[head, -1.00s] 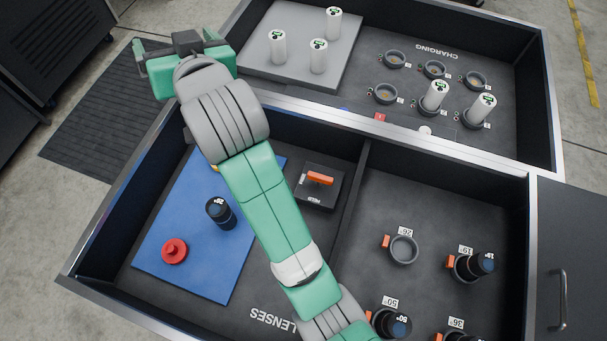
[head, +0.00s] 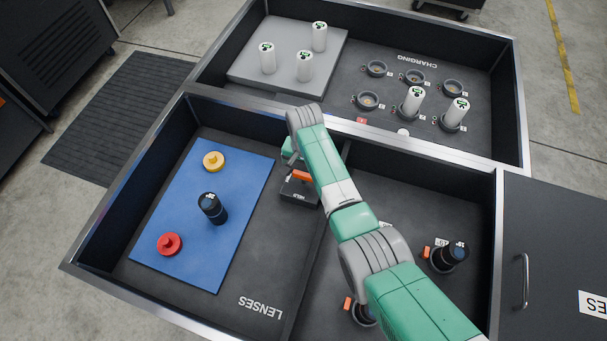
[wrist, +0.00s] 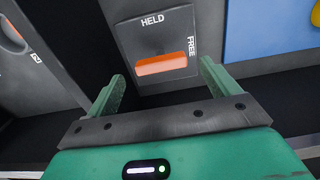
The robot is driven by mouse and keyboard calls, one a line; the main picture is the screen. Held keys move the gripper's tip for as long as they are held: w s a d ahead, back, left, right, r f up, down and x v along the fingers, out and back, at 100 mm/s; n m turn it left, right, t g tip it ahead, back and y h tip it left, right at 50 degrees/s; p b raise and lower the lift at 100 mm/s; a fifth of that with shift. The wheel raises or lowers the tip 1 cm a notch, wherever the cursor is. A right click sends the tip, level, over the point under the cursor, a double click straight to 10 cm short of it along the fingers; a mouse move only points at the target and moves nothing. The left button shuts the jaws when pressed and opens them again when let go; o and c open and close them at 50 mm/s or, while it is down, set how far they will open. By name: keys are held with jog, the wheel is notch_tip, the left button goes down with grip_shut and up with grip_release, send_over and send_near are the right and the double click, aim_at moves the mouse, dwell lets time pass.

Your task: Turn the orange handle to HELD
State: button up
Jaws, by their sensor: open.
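The orange handle (head: 301,176) sits on a dark switch box (head: 296,191) in the lens compartment. In the wrist view the orange handle (wrist: 162,64) is a bar lying crosswise on the grey box (wrist: 130,38). HELD is printed above it and FREE runs down its right side; the bar's right end lies beside FREE. My gripper (wrist: 163,84) is open and empty, its fingers apart on either side of the handle's near side, without visible contact. In the head view my gripper (head: 290,156) is at the far side of the box, partly hidden by my arm.
A blue mat (head: 180,232) holds a black lens (head: 212,208), a red cap (head: 169,244) and a yellow cap (head: 214,161). A divider (head: 308,270) and the tote's metal rim (head: 400,142) bound the compartment. Lens holders stand to the right.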

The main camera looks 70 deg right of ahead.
aim_at(304, 178)
notch_tip(304, 178, down, 2)
jog(key=shift+w+f+b, duration=0.1)
jog(key=shift+f+b, duration=0.05)
jog(key=shift+b, duration=0.25)
jog(key=c, duration=1)
